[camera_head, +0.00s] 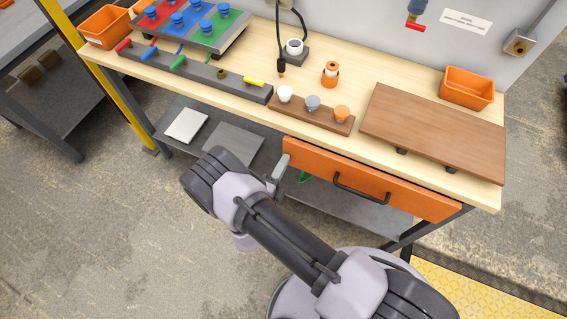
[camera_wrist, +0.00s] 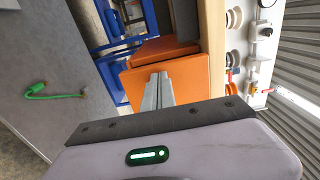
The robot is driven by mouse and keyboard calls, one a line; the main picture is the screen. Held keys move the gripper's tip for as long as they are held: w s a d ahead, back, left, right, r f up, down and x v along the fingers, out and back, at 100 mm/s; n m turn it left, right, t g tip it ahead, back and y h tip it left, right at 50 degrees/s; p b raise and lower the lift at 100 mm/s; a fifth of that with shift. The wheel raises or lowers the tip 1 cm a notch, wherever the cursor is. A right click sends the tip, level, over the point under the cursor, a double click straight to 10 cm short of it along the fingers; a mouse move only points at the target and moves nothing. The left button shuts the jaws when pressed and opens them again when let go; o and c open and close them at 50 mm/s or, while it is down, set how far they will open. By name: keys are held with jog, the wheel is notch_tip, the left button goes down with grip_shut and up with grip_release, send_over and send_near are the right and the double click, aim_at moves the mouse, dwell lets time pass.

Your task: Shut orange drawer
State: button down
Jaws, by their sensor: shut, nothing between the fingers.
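The orange drawer (camera_head: 420,197) sits under the front edge of the workbench top, with a dark bar handle (camera_head: 360,190) on its face. No drawer interior shows in the head view, and I cannot tell whether a gap remains behind the front. My gripper (camera_head: 282,160) is at the drawer's left end, fingers together and empty. In the wrist view the fingertips (camera_wrist: 162,77) lie over the orange drawer face (camera_wrist: 190,78), very near it; contact is unclear. The handle does not show in the wrist view.
The workbench top (camera_head: 225,125) carries a brown board (camera_head: 435,125), an orange bin (camera_head: 467,88), and a knob rack (camera_head: 320,115). The lower shelf holds flat plates (camera_head: 187,125) and a green hooked piece (camera_wrist: 50,91). Open floor lies at front left.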

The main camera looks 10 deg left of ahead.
aim_at(288, 151)
jog(key=x, duration=0.4)
jog(key=shift+w+d, duration=0.1)
jog(key=shift+w, duration=0.05)
jog(key=shift+r, duration=0.15)
jog(key=shift+w+a+b, duration=0.1)
jog(key=shift+a+b, duration=0.1)
jog(key=shift+b, duration=0.15)
